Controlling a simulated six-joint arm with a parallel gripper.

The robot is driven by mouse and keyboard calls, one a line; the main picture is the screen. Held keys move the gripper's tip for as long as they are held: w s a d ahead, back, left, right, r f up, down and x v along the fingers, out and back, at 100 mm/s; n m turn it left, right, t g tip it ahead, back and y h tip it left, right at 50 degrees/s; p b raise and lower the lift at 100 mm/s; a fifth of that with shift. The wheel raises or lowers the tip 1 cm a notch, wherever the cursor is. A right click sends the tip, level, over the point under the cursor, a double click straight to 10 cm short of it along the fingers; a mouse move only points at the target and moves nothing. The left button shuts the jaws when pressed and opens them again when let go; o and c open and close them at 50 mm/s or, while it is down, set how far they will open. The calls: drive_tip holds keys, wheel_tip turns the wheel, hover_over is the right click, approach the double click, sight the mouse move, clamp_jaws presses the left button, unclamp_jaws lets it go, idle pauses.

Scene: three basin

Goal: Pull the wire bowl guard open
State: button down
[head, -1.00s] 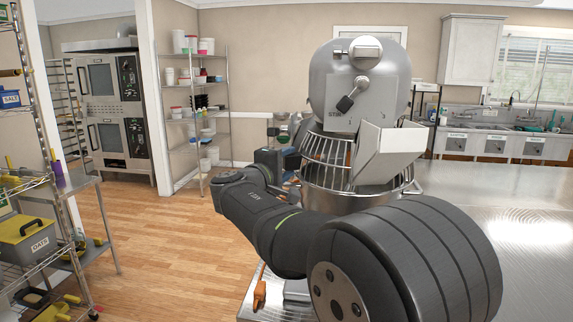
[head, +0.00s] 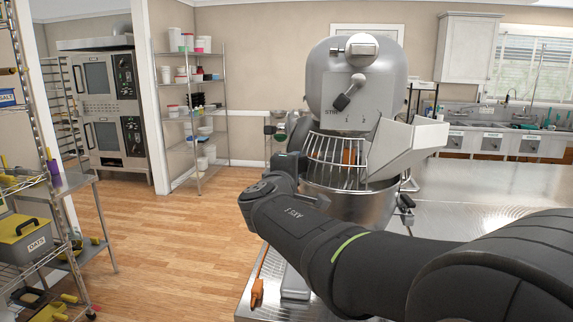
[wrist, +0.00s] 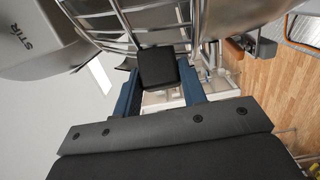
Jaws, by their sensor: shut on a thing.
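The wire bowl guard (head: 324,150) is a cage of metal bars on the front of the grey mixer, above the steel bowl (head: 350,196). A pale metal chute (head: 405,146) is fixed to it and points to the right. In the wrist view the guard's bars (wrist: 100,22) run across the top. My gripper (wrist: 158,82) has its blue fingers on either side of a black block, which looks like the guard's handle (wrist: 157,66), and is shut on it. In the head view my arm reaches the guard's left side, where the grip itself is hidden.
The mixer head (head: 358,82) stands above the guard. A steel counter (head: 480,195) extends to the right. An orange item (head: 257,291) lies at the counter's left edge. Wire shelves (head: 195,110) stand at the back, with open wooden floor before them.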

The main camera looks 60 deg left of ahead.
sight(369, 174)
drive_tip(key=w+d, duration=0.1)
drive_tip(key=d, duration=0.2)
drive_tip(key=w+d, duration=0.1)
drive_tip(key=d, duration=0.3)
drive_tip(key=w+d, duration=0.1)
drive_tip(key=d, duration=0.2)
drive_tip(key=shift+w+d, duration=0.15)
drive_tip(key=shift+d, duration=0.05)
drive_tip(key=shift+w+d, duration=0.75)
drive_tip(key=shift+d, duration=0.2)
drive_tip(key=shift+w+d+n+g+y, duration=0.8)
drive_tip(key=shift+w+d+y, duration=0.2)
drive_tip(key=shift+w+d, duration=0.55)
drive_tip(key=shift+w, duration=0.2)
drive_tip(key=shift+w+d, duration=0.1)
drive_tip(key=shift+w, duration=0.05)
drive_tip(key=c, duration=1.2)
unclamp_jaws()
drive_tip(key=shift+o, duration=0.2)
